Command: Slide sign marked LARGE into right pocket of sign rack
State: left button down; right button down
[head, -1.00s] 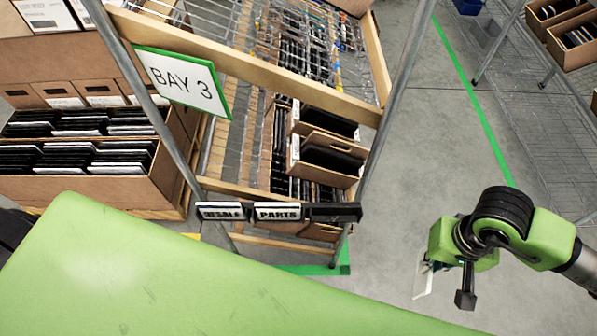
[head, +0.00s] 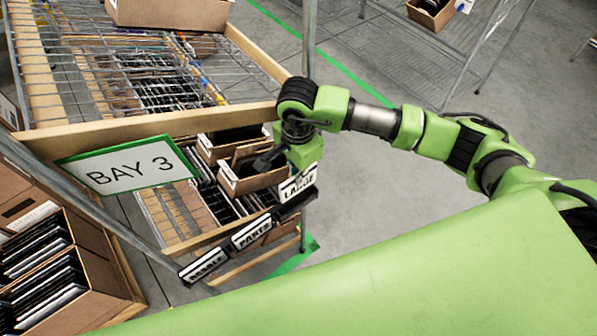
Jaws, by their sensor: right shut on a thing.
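The black sign rack (head: 299,202) is on the front of the bay shelf and looks tilted in the head view. Its left pocket holds the RESALE sign (head: 203,265) and its middle pocket the PARTS sign (head: 251,232). My right gripper (head: 290,172) is shut on the white sign marked LARGE (head: 298,187), at the rack's right end. The sign's lower edge meets the right pocket in the picture; I cannot tell whether it is inside. The gripper body hides part of the grip. My left gripper is out of view.
The BAY 3 sign (head: 129,176) hangs on the shelf's wooden beam (head: 170,124). Cartons (head: 253,182) of dark items stand tilted behind the rack. A shelf post (head: 309,50) rises behind my right wrist. Open floor (head: 370,185) lies right of the rack.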

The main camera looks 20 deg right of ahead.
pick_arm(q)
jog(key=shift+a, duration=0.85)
